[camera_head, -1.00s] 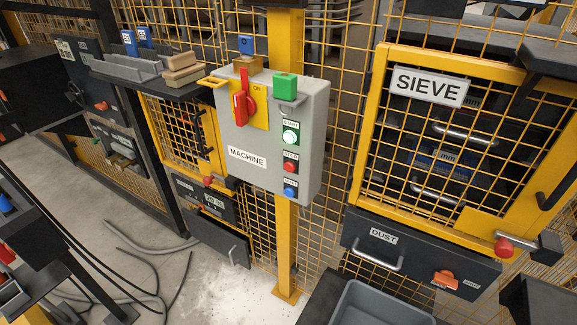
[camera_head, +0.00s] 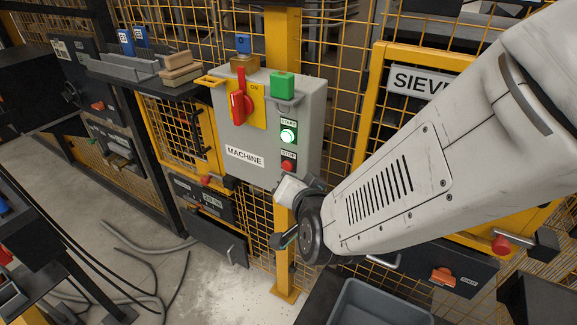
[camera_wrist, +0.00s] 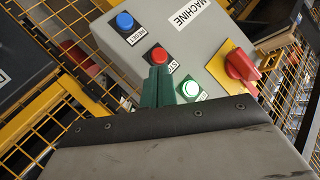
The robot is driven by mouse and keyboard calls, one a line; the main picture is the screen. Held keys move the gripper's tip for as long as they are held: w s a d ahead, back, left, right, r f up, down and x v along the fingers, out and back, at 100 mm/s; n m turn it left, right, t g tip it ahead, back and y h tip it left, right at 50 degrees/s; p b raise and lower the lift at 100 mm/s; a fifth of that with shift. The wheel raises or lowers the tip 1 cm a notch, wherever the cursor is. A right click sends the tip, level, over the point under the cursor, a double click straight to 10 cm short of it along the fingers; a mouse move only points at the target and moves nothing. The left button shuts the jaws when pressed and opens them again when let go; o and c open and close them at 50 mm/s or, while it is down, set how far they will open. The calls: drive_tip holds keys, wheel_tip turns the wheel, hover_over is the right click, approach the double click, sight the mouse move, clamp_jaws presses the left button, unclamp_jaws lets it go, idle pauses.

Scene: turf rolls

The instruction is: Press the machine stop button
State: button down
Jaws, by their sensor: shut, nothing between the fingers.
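The grey machine box (camera_head: 262,130) is mounted on the yellow post, with a MACHINE label. Its red stop button (camera_head: 287,166) sits below the lit green start button (camera_head: 288,136). In the wrist view the stop button (camera_wrist: 158,55) lies just beyond the tips of my gripper (camera_wrist: 158,72), whose green fingers are shut and empty. The fingers cover part of the STOP label; whether they touch the button cannot be told. In the wrist view the start button (camera_wrist: 190,89) is right of the fingers. In the head view my arm covers the box's lower right corner.
A blue reset button (camera_wrist: 125,20) is beside the stop button, and a red rotary switch (camera_wrist: 241,65) is on the same face. A green block (camera_head: 283,86) sits on the box. Yellow mesh fencing and the sieve door (camera_head: 370,100) stand around it.

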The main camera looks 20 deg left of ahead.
sight(287, 166)
drive_tip(key=s+a+f+t+y, duration=0.1)
drive_tip(key=s+a+f, duration=0.1)
drive_tip(key=s+a, duration=0.3)
drive_tip(key=shift+s+a+f+t+y, duration=0.25)
drive_tip(key=shift+s+f+t+y, duration=0.1)
drive_tip(key=shift+t+y, duration=0.05)
drive_tip(key=w, duration=0.8)
drive_tip(key=shift+w+d, duration=0.4)
drive_tip(key=shift+w, duration=0.1)
idle(1.5)
drive_tip(key=shift+w, duration=0.3)
drive_tip(key=shift+w+d, duration=0.1)
drive_tip(key=shift+w, duration=0.35)
idle(0.6)
drive_tip(key=shift+s, duration=0.85)
